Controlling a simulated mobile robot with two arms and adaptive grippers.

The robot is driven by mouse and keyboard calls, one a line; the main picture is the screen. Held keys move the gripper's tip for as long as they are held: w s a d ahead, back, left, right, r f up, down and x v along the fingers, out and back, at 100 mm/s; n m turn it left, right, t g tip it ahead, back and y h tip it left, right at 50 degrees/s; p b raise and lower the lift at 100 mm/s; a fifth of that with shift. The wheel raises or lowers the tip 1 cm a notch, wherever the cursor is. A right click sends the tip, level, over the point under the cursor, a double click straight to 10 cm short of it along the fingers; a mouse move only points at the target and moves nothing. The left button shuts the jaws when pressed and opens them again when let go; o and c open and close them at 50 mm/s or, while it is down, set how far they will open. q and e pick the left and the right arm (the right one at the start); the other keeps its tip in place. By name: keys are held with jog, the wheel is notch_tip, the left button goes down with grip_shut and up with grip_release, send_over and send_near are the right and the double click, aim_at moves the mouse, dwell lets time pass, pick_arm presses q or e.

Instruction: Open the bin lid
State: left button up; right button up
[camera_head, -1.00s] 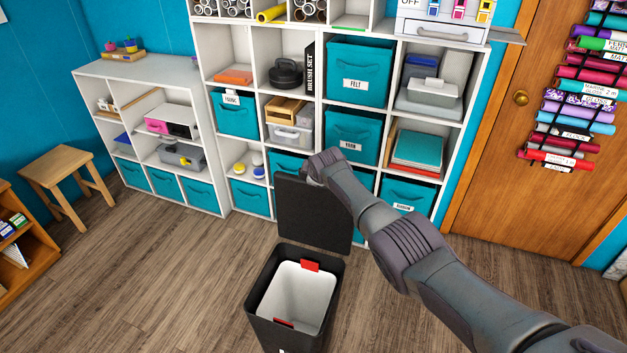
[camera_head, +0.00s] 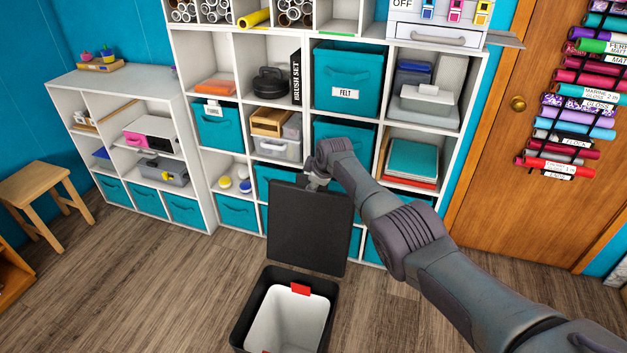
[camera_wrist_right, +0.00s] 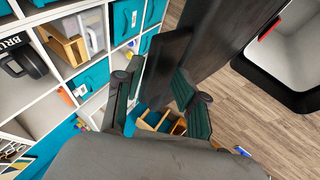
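The black bin (camera_head: 252,307) stands on the floor at the bottom of the head view, its white inner bucket (camera_head: 290,322) exposed. The dark lid (camera_head: 309,228) stands raised, near upright, behind the bin opening. My right gripper (camera_head: 318,181) is at the lid's top edge, partly hidden by my arm. In the right wrist view, the fingers of my right gripper (camera_wrist_right: 158,92) are spread, with the lid (camera_wrist_right: 205,45) beside and partly behind one finger. I cannot tell whether they touch. The bin's rim (camera_wrist_right: 258,72) shows at the upper right. My left gripper is out of view.
A white cube shelf (camera_head: 246,100) with teal bins stands behind the lid. A lower white shelf (camera_head: 118,85) and a wooden stool (camera_head: 38,188) are at the left. A wooden door (camera_head: 520,200) is at the right. Wood floor (camera_head: 170,285) is clear left of the bin.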

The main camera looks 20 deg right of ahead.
jog(key=shift+s+r, duration=0.1)
jog(key=shift+r, duration=0.15)
jog(key=shift+s+r, duration=0.25)
jog(key=shift+r, duration=0.25)
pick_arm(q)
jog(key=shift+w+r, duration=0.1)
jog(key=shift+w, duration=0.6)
pick_arm(e)
jog(key=v, duration=1)
jog(key=shift+s, duration=0.2)
jog(key=shift+d, duration=0.1)
